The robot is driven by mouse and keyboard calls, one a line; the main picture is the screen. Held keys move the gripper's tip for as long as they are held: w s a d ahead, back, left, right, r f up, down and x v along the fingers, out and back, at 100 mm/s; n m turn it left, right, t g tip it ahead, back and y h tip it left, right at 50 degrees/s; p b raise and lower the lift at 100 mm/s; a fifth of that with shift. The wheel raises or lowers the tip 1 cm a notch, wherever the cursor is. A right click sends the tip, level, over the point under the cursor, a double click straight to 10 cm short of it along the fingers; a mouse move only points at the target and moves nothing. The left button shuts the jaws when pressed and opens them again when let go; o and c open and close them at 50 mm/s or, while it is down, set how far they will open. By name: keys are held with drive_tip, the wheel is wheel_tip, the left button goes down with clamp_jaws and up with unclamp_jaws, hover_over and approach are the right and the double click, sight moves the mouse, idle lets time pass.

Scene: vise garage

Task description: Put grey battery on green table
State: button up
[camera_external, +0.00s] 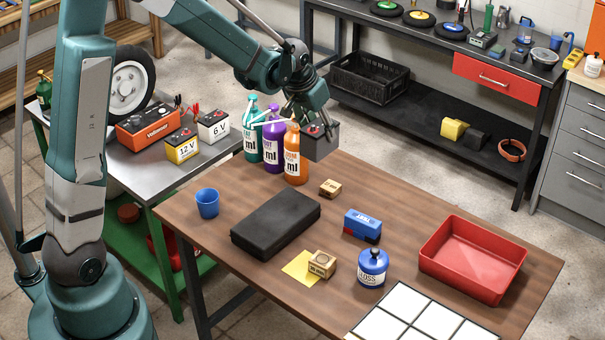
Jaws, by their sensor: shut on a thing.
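My gripper (316,118) is shut on the grey battery (321,147), a dark grey box with red on its top. The battery is behind and right of the spray bottles, near the far edge of the wooden table; the orange bottle partly hides it. I cannot tell its exact height above the table. The green table (142,178) stands at the left, with a grey metal top and a green frame and lower shelf. On its top are a yellow 12 V battery (182,148), a white 6 V battery (213,127) and a red voltmeter box (148,131).
Teal (251,135), purple (273,145) and orange (292,158) spray bottles stand between the held battery and the green table. The wooden table also holds a black case (276,223), a blue cup (207,203) and a red tray (472,260). The green table's front top is clear.

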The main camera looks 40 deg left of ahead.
sight(319, 125)
wheel_tip(319, 125, up, 10)
drive_tip(key=shift+a, duration=0.1)
drive_tip(key=s+a+f+n+g+y+b, duration=0.1)
drive_tip(key=s+a+n+g+y, duration=0.1)
drive_tip(key=a+n, duration=1)
drive_tip(key=s+a+f+n+g+y+b, duration=0.1)
drive_tip(key=s+a+n+g+y, duration=0.3)
drive_tip(key=a, duration=1.4)
drive_tip(key=s+a+r+n+g+h, duration=0.1)
drive_tip(key=s+a+n+h, duration=0.1)
drive_tip(key=s+a+n, duration=0.6)
drive_tip(key=s+a+n+g+h+b, duration=0.1)
drive_tip(key=s+a+n+h, duration=0.3)
drive_tip(key=a, duration=0.6)
drive_tip(key=s+a+r+n+g, duration=0.1)
drive_tip(key=s+a+n, duration=0.4)
drive_tip(key=a+n, duration=0.4)
wheel_tip(319, 125, down, 25)
drive_tip(key=m, duration=0.1)
drive_tip(key=shift+a, duration=0.15)
drive_tip(key=shift+w+f, duration=0.1)
drive_tip(key=shift+f+b, duration=0.3)
drive_tip(key=shift+f, duration=2.7)
